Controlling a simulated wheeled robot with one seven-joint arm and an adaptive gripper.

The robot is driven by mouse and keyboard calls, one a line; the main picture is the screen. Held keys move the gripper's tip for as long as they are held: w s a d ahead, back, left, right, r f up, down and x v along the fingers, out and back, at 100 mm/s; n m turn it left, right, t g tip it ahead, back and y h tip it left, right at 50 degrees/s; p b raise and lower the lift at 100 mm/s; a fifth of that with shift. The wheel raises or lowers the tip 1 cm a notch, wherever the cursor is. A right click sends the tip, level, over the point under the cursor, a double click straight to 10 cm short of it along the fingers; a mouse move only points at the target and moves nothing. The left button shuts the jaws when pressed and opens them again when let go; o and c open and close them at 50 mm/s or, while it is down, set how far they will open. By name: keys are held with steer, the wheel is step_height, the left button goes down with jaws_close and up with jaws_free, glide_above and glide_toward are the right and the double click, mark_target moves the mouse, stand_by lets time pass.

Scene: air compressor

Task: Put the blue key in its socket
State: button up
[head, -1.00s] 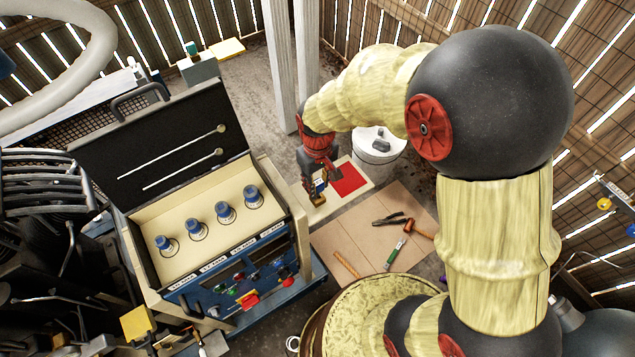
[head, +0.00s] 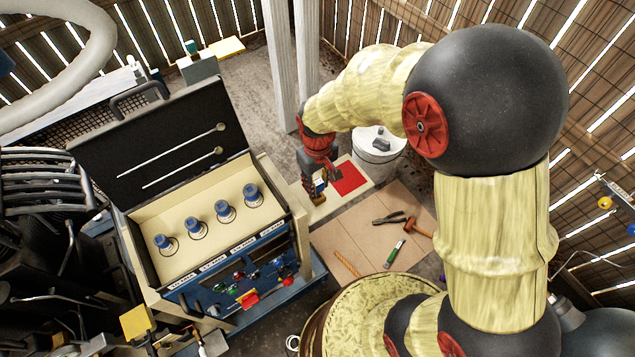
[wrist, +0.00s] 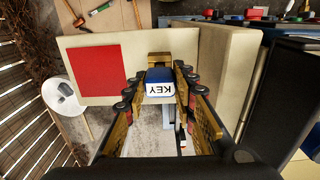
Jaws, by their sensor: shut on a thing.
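My gripper (head: 318,188) is shut on the blue key (wrist: 160,84), a blue block with a white label reading KEY, which shows between the fingers in the wrist view. In the head view it hangs in front of the pale board with the red square (head: 349,178), to the right of the case. The blue control panel (head: 235,282) with several coloured knobs and switches is on the case's front. I cannot make out the key's socket in either view.
The open case (head: 140,212) holds several blue-topped cylinders. A white bucket (head: 376,155) stands behind the board. Pliers (head: 389,218), a hammer (head: 418,231) and a green-handled tool (head: 395,254) lie on the brown mat (head: 352,229). White posts rise behind.

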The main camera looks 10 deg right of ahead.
mark_target(318, 183)
steer(key=shift+f+b, duration=0.65)
steer(key=shift+f, duration=0.6)
stand_by(0.5)
steer(key=o, duration=1.2)
steer(key=shift+o, duration=0.2)
step_height(318, 183, up, 12)
steer(key=shift+r, duration=0.1)
steer(key=shift+s+f, duration=0.1)
steer(key=shift+f, duration=0.1)
steer(key=s+d+r+m+t, duration=0.2)
steer(key=s+d+r, duration=0.3)
steer(key=s+r, duration=0.2)
steer(key=s+d+r+m+t, duration=0.2)
steer(key=s+d+r+t, duration=0.1)
steer(key=s+r, duration=0.4)
steer(key=shift+s+d+r+m+t+b, duration=0.3)
steer(key=shift+d+r+b, duration=0.1)
steer(key=shift+d, duration=0.45)
